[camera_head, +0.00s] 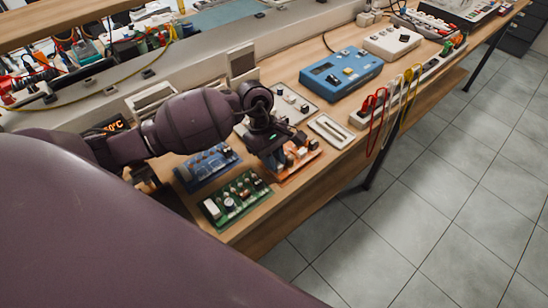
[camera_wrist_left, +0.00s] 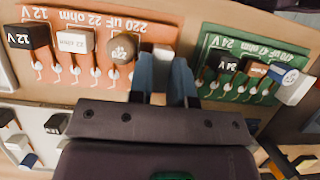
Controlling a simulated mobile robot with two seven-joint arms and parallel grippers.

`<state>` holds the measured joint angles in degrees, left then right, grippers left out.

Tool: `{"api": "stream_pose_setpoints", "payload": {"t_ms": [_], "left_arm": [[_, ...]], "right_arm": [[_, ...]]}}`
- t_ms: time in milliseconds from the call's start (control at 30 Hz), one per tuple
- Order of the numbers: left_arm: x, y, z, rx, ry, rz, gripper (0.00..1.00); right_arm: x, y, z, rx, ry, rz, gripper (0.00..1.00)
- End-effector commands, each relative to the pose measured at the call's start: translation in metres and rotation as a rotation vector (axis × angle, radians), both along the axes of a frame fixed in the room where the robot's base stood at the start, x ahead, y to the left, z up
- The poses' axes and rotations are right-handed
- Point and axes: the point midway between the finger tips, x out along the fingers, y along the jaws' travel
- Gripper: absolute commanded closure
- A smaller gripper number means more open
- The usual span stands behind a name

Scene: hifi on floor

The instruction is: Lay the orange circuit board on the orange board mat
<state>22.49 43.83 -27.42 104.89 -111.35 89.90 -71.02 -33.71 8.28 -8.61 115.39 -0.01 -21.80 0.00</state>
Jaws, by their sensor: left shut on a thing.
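The orange circuit board (camera_head: 305,158) is at the bench's front edge, partly hidden by my left gripper (camera_head: 279,156). In the left wrist view the orange board (camera_wrist_left: 88,72) fills the upper left, with its printed text upside down and a row of components. The left gripper (camera_wrist_left: 165,68) is shut on the orange board at its right end there. Whether the board touches the surface below is hard to tell. I cannot make out a separate orange mat; the gripper and board hide what lies under them. My right gripper is out of view.
A green board (camera_head: 237,198) lies nearer, and a blue board (camera_head: 208,166) lies to the left; the green one also shows in the wrist view (camera_wrist_left: 225,42). A white tray (camera_head: 332,131) and a blue instrument (camera_head: 341,74) stand beyond. Red and yellow cables hang over the front edge.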

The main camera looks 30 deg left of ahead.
Motion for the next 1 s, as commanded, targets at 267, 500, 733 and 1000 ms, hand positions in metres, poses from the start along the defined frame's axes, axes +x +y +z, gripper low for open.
{"api": "stream_pose_setpoints", "payload": {"t_ms": [267,500,733,1000], "left_arm": [[0.0,0.0,-0.0002,0.0,0.0,-0.001,1.0],[-0.0002,0.0001,-0.0001,0.0,0.001,0.0,1.0],[0.0,-0.0001,0.0005,0.0,0.0,0.0,1.0],[0.0001,-0.0001,0.0003,0.0,0.0,0.0,1.0]], "right_arm": [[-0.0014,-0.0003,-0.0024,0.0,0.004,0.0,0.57],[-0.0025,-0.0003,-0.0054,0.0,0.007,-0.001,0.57],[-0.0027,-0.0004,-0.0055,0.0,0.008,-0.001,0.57],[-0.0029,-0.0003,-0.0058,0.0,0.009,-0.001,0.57]]}}
